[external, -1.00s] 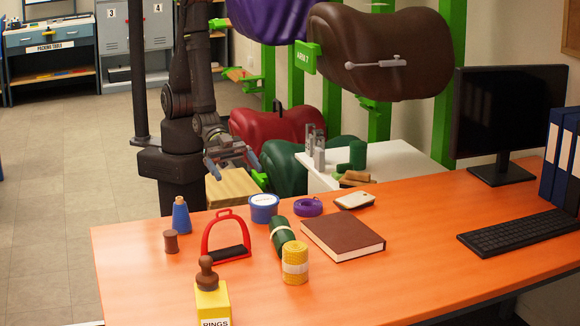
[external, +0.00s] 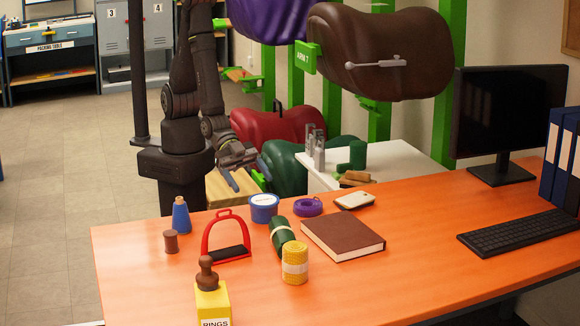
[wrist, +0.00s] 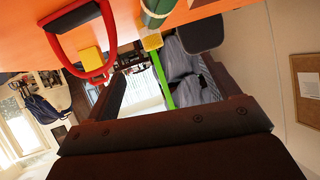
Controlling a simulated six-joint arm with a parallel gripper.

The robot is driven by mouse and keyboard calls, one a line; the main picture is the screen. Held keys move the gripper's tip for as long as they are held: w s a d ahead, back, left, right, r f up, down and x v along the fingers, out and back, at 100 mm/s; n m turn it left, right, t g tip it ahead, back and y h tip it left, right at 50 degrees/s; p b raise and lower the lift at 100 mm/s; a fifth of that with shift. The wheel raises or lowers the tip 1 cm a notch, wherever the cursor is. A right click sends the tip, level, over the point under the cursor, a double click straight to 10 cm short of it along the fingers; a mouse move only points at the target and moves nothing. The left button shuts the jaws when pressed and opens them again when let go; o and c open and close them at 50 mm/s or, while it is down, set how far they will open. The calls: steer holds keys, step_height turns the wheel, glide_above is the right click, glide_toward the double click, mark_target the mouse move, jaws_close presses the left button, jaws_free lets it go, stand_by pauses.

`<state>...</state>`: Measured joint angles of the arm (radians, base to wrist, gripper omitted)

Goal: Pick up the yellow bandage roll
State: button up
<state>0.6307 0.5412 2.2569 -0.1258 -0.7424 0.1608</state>
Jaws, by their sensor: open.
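The yellow bandage roll (external: 295,263) stands upright on the orange desk, with a pale band around its middle. The dark green roll (external: 282,235) lies just behind it and to its left. In the wrist view a small yellow shape (wrist: 152,42) beside the green roll (wrist: 156,12) appears to be the bandage roll, mostly cut from clear view. My gripper (external: 248,176) is open and empty, beyond the desk's back edge, behind and left of the yellow roll and well apart from it.
Near the roll are a red stirrup (external: 226,240), a blue-and-white tub (external: 264,208), a brown book (external: 342,237), purple tape (external: 308,206) and a yellow RINGS box (external: 213,304). A blue bottle (external: 181,215) and brown spool (external: 171,241) stand left. The desk's front right is clear.

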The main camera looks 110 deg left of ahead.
mark_target(293, 242)
steer(key=w, duration=0.3)
steer(key=w+d+f+g+y, duration=0.1)
steer(key=w, duration=0.2)
steer(key=w+d+m+g+y, duration=0.1)
steer(key=w, duration=0.1)
steer(key=shift+w+d+f, duration=0.25)
steer(key=shift+w+f, duration=0.1)
steer(key=shift+w, duration=0.05)
steer(key=shift+m+g, duration=0.6)
steer(key=shift+g, duration=0.3)
steer(key=w, duration=0.1)
steer(key=w+d, duration=0.2)
steer(key=shift+w+r, duration=0.2)
steer(key=shift+w, duration=0.15)
steer(key=w+d+r+m+g+h, duration=0.2)
steer(key=w+d+r+m+g, duration=0.2)
steer(key=w+d+r, duration=0.1)
steer(key=x, duration=1.1)
steer(key=shift+s+d+f, duration=0.15)
steer(key=shift+d+f, duration=0.05)
steer(key=shift+f, duration=0.2)
steer(key=shift+a+x, duration=0.15)
steer(key=shift+x, duration=1.15)
steer(key=shift+a+x, duration=0.1)
steer(key=shift+x, duration=1.2)
steer(key=shift+f, duration=0.1)
steer(key=c, duration=1.1)
